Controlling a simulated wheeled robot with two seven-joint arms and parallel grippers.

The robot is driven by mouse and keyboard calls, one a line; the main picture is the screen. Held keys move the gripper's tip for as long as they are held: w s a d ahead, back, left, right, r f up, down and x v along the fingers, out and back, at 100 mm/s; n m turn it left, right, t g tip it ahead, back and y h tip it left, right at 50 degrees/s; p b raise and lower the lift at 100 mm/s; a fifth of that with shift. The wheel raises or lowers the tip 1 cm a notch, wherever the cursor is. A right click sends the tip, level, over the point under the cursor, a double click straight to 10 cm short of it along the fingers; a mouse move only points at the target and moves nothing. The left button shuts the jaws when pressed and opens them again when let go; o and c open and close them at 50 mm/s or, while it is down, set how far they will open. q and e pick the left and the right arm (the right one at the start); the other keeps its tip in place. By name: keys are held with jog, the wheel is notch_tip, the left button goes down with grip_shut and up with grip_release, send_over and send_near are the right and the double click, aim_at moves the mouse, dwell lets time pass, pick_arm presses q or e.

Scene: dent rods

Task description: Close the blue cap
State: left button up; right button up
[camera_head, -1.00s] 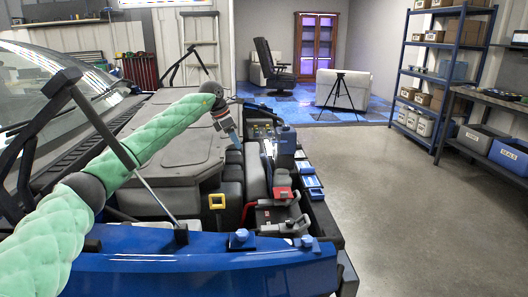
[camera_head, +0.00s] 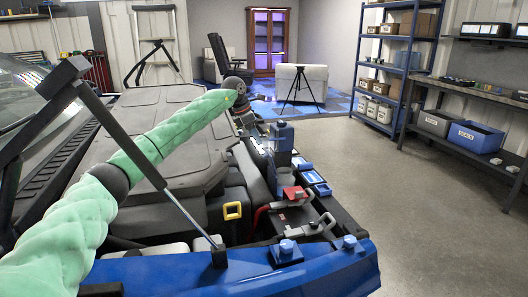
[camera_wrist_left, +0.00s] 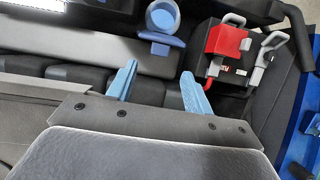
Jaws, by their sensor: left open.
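In the wrist view, a round blue piece (camera_wrist_left: 162,15) with a paler inside lies just beyond my left fingertips, with a flat blue tab (camera_wrist_left: 159,46) below it. I cannot tell for sure whether the round piece is the cap or the opening. In the head view, a blue reservoir (camera_head: 283,139) stands in the engine bay, with a blue top. My left gripper (camera_wrist_left: 160,68) is open and empty, its two light blue fingers apart, short of the blue tab. In the head view the left gripper (camera_head: 256,132) is just left of the reservoir. My right gripper is not in view.
A battery with a red terminal cover (camera_wrist_left: 229,40) and grey clamps sits right of my fingers in the wrist view. A yellow-ringed piece (camera_head: 233,211) and a prop rod (camera_head: 150,172) are in the bay. Open floor (camera_head: 400,180) lies to the right.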

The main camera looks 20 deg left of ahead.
aim_at(264, 154)
pick_arm(q)
jog(key=x, duration=0.7)
jog(key=shift+f, duration=0.25)
grip_shut()
